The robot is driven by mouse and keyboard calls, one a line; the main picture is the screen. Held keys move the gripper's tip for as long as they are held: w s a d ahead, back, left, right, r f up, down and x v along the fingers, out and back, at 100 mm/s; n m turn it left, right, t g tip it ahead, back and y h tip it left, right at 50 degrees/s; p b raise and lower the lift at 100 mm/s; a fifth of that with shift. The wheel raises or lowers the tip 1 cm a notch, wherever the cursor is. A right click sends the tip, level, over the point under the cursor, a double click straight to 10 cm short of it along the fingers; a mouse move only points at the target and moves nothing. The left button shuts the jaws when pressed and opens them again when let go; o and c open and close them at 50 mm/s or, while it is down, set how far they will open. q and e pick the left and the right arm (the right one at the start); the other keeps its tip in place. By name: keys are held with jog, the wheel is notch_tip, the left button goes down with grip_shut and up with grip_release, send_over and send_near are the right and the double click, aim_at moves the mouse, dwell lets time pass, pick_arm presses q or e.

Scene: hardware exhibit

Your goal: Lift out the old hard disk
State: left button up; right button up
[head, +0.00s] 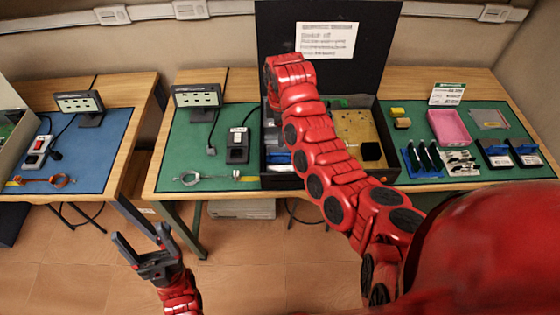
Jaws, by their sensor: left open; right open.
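The open black computer case (388,118) stands on the green mat of the right bench, its lid panel (270,30) raised at the back. A gold-coloured board (352,128) lies in its right half. Grey parts and a blue part (280,158) show at its left; I cannot tell which is the old hard disk. My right arm reaches across the case and covers its middle. Its wrist is over the back left, and the gripper is hidden behind the arm. My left gripper (142,246) is open and empty, low in front of the benches, away from the case.
A pink tray (449,127), blue-and-black parts (421,158) and two drive-like units (494,155) lie right of the case.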

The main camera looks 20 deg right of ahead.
jog(key=b, duration=0.2)
send_over(280, 153)
notch_tip(280, 153, down, 5)
jog(key=shift+s+r, duration=0.15)
jog(key=shift+r, duration=0.05)
jog(key=shift+f+p, duration=0.25)
jog(key=shift+p, duration=0.2)
notch_tip(280, 153, down, 4)
jog(key=shift+r+p, duration=0.15)
jog(key=shift+p, duration=0.95)
jog(key=shift+f, duration=0.55)
jog(key=shift+c, duration=0.3)
grip_shut()
